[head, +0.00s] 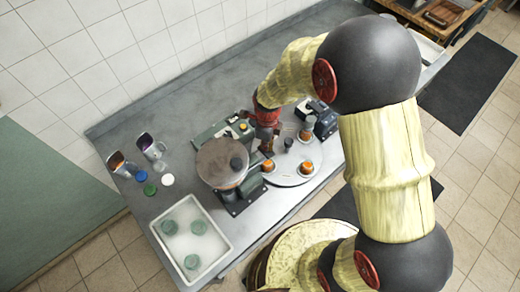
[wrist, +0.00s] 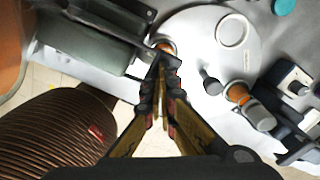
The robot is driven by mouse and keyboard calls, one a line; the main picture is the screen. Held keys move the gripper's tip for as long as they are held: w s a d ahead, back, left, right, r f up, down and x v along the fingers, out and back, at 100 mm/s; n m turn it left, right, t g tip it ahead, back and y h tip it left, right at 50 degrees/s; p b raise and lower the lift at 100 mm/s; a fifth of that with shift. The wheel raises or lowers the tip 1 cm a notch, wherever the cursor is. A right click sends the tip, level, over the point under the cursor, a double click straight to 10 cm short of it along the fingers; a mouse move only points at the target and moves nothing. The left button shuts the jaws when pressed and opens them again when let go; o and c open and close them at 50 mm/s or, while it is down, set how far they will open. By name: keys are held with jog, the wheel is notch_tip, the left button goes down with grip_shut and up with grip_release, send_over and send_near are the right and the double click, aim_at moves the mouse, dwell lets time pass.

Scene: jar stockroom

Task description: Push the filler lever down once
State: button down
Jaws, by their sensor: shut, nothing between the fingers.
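The filler (head: 222,163), with a round brown top, stands on the counter left of the turntable. A dark round knob (head: 237,163) shows at the right side of its top; I cannot tell for sure whether this is the lever's end. My gripper (head: 267,147) points down between the filler and the turntable. In the wrist view my gripper (wrist: 160,62) is shut and empty, its tips over the turntable's edge close to an orange-filled jar (wrist: 166,46). I cannot tell whether it touches anything. A ribbed copper-brown body (wrist: 70,125) fills the lower left there.
The pale turntable (head: 282,177) carries several jars and a dark centre knob (head: 289,142). A dark green device (head: 212,131) stands behind the filler, a black one (head: 325,121) at right. Loose lids (head: 150,189) lie nearby.

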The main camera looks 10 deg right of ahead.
jog(key=shift+r+p, duration=1.9)
jog(key=shift+r, duration=1.3)
jog(key=shift+r, duration=0.1)
notch_tip(320, 180, up, 5)
jog(key=p, duration=0.3)
